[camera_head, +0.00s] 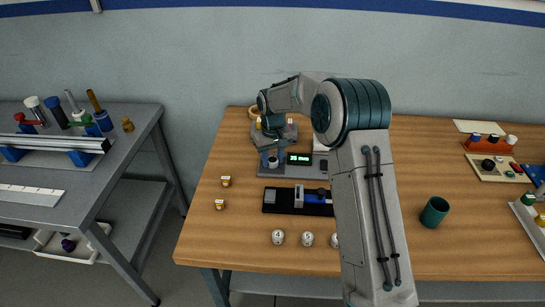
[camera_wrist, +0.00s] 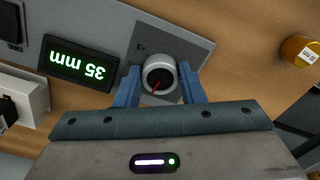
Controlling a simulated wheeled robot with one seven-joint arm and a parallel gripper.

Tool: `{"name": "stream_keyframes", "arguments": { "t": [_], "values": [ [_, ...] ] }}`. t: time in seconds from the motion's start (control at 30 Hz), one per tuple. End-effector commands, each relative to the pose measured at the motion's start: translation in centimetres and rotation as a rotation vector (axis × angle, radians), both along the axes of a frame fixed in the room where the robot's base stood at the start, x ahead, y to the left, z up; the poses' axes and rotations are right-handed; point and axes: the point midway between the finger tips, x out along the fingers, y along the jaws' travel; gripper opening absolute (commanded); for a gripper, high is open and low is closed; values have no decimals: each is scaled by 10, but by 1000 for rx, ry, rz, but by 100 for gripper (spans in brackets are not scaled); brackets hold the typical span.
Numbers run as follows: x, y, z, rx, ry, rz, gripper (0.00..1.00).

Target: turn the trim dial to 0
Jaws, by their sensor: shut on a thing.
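The trim dial (camera_wrist: 160,74) is a round light-grey knob with a red pointer line, on a dark square plate (camera_wrist: 190,47) in the wrist view. The pointer runs from the knob's middle toward the gripper side. In the head view my gripper (camera_head: 272,160) is at the grey device base (camera_head: 270,172), and the dial is a small light spot between the fingers.
A green display (camera_wrist: 79,63) beside the dial reads 35 mm; it also shows in the head view (camera_head: 299,159). A black tray with a blue slide (camera_head: 282,201), white numbered knobs (camera_head: 278,237) and a green cup (camera_head: 434,212) stand on the table.

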Motion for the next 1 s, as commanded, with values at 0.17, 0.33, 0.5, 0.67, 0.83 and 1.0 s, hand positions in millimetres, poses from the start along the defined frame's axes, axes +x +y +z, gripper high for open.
{"name": "stream_keyframes", "arguments": {
  "t": [0.17,0.33,0.5,0.67,0.83,1.0],
  "values": [
    [1,0,1,1,-3,71,13],
    [1,0,1,2,-4,105,13],
    [1,0,1,2,-4,114,13],
    [1,0,1,2,-4,114,13],
    [1,0,2,2,-4,113,52],
    [1,0,1,1,-3,113,57]
  ]
}}
